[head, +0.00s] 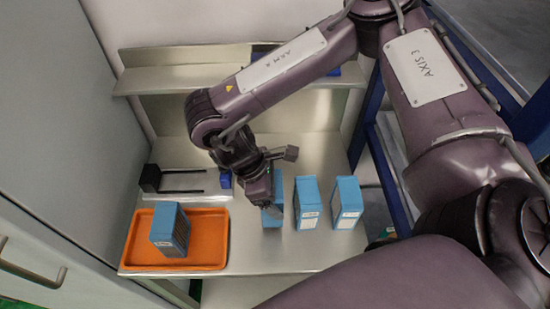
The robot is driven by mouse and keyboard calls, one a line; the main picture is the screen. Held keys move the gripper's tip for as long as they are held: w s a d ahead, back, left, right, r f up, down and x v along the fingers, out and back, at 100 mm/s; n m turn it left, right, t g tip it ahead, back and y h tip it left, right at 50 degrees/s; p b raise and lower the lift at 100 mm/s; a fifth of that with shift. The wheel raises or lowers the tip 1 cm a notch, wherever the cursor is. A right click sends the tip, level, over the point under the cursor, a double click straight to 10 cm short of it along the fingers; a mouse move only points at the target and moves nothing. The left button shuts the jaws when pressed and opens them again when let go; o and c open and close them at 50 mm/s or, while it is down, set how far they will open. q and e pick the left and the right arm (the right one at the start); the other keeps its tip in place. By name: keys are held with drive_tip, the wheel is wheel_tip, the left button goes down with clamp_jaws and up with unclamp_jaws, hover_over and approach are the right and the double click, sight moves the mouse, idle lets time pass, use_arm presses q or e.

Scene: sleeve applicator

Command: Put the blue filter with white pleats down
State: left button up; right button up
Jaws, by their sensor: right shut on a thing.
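My right gripper (268,193) reaches down from above at the middle of the metal bench (255,252). It is shut on a blue filter (271,214), the leftmost of a row of blue boxes. The gripper covers part of this filter, so I cannot make out its pleats. The filter is upright, and its lower edge looks level with its neighbours. I cannot tell whether it touches the bench. My left gripper is not in view.
Two upright blue boxes with pale labelled fronts, a middle one (307,204) and a right one (347,203), stand close to its right. An orange tray (215,225) at left holds another blue box (170,230). A black-ended fixture (150,178) lies behind the tray.

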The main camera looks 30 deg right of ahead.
sight(267, 222)
drive_tip(key=shift+f, duration=1.6)
drive_tip(key=shift+f, duration=0.1)
drive_tip(key=o, duration=1.1)
drive_tip(key=shift+c, duration=0.2)
